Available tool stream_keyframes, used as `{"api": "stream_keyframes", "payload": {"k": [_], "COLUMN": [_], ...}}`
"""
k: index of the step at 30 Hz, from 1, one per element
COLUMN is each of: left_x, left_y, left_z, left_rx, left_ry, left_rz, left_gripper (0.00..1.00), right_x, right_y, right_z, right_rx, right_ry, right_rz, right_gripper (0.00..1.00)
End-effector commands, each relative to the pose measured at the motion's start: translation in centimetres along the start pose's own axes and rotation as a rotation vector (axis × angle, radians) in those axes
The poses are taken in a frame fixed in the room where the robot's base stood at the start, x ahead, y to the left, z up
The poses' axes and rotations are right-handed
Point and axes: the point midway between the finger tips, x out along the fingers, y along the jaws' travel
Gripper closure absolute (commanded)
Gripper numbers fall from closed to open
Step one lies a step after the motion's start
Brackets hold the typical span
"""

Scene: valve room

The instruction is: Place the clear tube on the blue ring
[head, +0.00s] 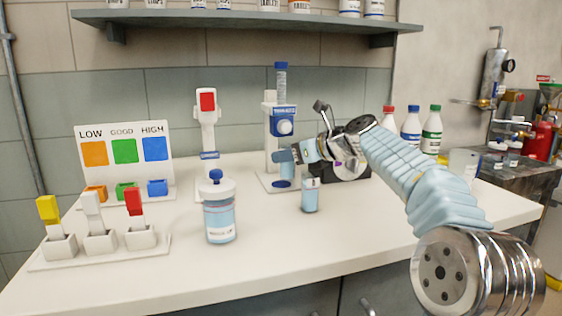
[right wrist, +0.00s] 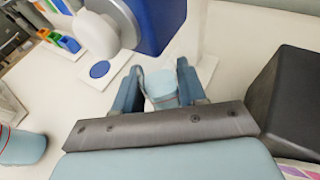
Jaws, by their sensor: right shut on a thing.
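My right gripper (head: 287,155) is shut on the clear tube (head: 287,171), which looks light blue and upright. In the right wrist view the tube (right wrist: 163,90) sits between the two blue fingers. The blue ring (head: 282,184) lies flat on the white base of the dispenser stand, below the held tube. My left gripper is not in view.
The white and blue dispenser (head: 284,122) rises close to my gripper. A cup of blue liquid (head: 310,195) stands in front, and a dark block (head: 345,172) to the right. A blue-topped jar (head: 219,212) stands left.

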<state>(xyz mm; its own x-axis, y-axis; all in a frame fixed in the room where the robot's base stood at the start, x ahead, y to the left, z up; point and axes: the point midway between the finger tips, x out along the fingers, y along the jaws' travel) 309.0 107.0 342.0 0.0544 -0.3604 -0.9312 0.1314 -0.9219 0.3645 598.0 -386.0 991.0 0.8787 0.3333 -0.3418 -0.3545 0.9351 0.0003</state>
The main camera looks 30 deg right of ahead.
Motion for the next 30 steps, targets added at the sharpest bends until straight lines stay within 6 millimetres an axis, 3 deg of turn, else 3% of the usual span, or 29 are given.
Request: {"api": "stream_keyframes", "payload": {"k": [4, 15, 16, 21, 30], "left_x": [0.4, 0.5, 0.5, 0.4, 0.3], "left_y": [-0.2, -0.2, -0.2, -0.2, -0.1], "left_z": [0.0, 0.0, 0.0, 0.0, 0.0], "left_rx": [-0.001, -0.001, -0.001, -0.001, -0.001], "left_ry": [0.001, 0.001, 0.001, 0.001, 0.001], "left_rz": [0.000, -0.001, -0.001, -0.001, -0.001], "left_gripper": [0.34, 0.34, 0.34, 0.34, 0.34], "right_x": [2.4, 2.7, 2.7, 2.7, 2.6], "right_y": [0.0, 0.1, 0.1, 0.1, 0.1], "right_z": [-1.0, -1.3, -1.4, -1.3, -1.0], "right_rx": [0.001, 0.000, 0.000, 0.000, 0.000], "right_ry": [0.002, 0.000, 0.000, 0.000, 0.000], "right_rz": [0.001, 0.001, 0.002, 0.002, 0.001], "right_gripper": [0.91, 0.91, 0.58, 0.34, 0.34]}}
